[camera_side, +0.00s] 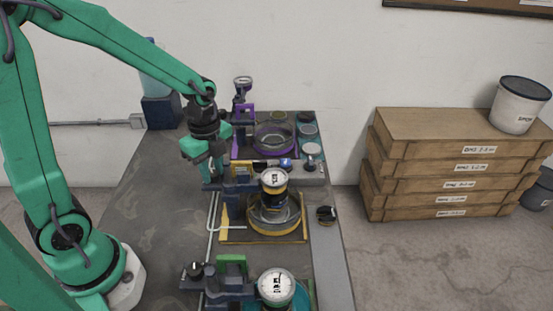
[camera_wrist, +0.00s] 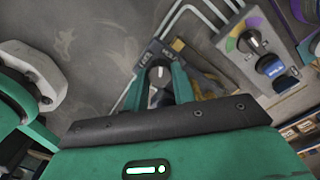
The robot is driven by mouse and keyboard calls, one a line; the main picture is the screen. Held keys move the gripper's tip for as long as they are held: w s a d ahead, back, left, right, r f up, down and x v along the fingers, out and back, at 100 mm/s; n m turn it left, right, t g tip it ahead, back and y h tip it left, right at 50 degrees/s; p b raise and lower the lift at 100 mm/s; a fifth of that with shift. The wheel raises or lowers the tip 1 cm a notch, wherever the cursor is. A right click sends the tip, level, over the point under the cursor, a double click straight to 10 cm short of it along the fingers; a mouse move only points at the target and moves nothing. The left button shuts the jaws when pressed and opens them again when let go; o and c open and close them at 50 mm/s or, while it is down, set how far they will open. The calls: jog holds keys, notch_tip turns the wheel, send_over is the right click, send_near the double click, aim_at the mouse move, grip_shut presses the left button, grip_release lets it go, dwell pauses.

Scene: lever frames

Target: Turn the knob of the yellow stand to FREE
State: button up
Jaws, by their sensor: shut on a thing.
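A light mark shows on the knob's top. A dark plate with small white lettering (camera_wrist: 150,55) lies beside it; I cannot read the words surely. In the side view my gripper hides the knob.
A purple stand (camera_side: 243,113) is behind and a green stand (camera_side: 232,263) in front, both close by. A grey box with a coloured dial (camera_wrist: 249,42) is at upper right in the wrist view. The bench's left side is clear.

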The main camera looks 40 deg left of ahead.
aim_at(212, 173)
jog(key=n, duration=0.4)
jog(key=shift+n, duration=0.3)
jog(key=n, duration=0.4)
jog(key=shift+n, duration=0.4)
jog(key=o, duration=0.7)
jog(key=shift+r, duration=0.15)
jog(key=shift+r, duration=3.8)
